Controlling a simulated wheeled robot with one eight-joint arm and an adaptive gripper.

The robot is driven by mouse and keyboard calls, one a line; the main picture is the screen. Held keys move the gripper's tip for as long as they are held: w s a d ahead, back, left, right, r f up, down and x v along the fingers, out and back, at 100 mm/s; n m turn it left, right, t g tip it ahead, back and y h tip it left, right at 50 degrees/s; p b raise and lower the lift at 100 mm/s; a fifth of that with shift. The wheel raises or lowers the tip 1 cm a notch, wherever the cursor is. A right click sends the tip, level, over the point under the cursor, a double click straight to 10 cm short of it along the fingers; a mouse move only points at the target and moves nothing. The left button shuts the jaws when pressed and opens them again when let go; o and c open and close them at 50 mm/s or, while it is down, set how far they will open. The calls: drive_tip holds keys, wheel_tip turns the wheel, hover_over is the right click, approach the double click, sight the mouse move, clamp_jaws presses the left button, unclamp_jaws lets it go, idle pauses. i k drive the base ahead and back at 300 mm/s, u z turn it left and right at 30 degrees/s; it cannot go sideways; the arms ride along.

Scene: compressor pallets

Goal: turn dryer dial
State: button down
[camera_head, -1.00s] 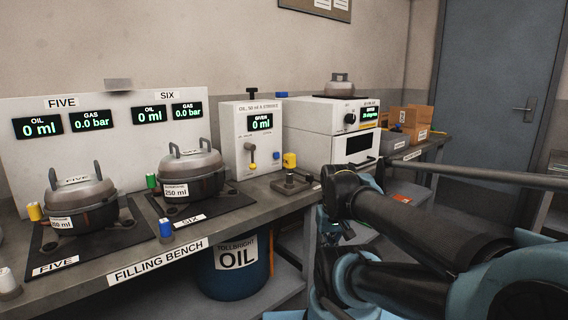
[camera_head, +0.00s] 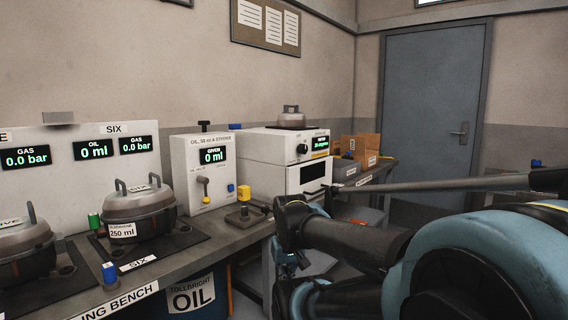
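The dryer (camera_head: 262,153) is a white oven-like box on the far part of the bench. Its dark round dial (camera_head: 302,149) with a light mark sits on the upper front panel, left of a lit green display (camera_head: 313,146). A dark window (camera_head: 313,172) is in the door below. My arm (camera_head: 340,238) reaches in from the lower right, its dark links in front of and below the dryer. A small teal part of my arm shows behind the dark joint. My gripper's fingers cannot be made out there. Nothing of mine visibly touches the dial.
A larger pot (camera_head: 140,209) is at station six. Cardboard boxes (camera_head: 362,149) are beyond the dryer. A blue door (camera_head: 432,119) closes the back.

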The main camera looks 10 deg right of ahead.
sight(302, 148)
drive_tip(key=z, duration=0.95)
drive_tip(key=k, duration=1.3)
drive_tip(key=u, duration=0.4)
drive_tip(key=i, duration=1)
drive_tip(key=z, duration=0.05)
